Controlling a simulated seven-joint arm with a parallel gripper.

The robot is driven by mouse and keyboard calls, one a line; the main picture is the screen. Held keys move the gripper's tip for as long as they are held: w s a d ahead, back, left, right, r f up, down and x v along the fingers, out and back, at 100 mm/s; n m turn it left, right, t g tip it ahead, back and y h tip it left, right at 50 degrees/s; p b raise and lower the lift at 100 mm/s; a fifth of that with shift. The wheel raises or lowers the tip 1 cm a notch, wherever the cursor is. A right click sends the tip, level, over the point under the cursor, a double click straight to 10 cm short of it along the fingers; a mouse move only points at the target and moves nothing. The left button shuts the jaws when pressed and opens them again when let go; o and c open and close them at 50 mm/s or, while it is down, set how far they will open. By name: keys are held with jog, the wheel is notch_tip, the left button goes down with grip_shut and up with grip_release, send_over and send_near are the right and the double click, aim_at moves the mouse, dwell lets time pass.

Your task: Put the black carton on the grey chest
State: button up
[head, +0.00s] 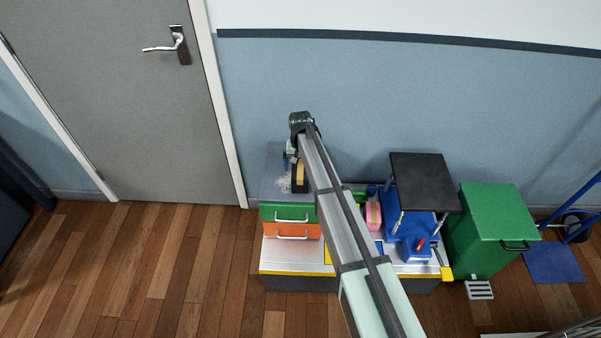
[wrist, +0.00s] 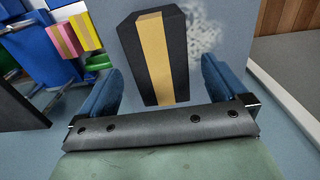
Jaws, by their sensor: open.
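The black carton with a yellow stripe (wrist: 134,53) is upright in the wrist view, with the grey top of the chest behind and around it. In the head view the carton (head: 300,178) is on the chest's top, partly hidden by my arm. The grey chest (head: 272,186) has a green and an orange drawer front and a pale speckled patch on top. My gripper (wrist: 158,88) is open, its blue fingers on either side of the carton's near end with a gap at both sides. In the head view my gripper (head: 290,158) is over the chest's top, mostly covered by my arm.
Right of the chest on the metal-topped bench are a pink block with a yellow stripe (head: 373,216), blue boxes (head: 415,249) and a black-topped stand (head: 423,181). A green bin (head: 497,217) stands farther right. The wall is close behind; the wooden floor at left is clear.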

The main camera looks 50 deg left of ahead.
jog(key=shift+r, duration=3.1)
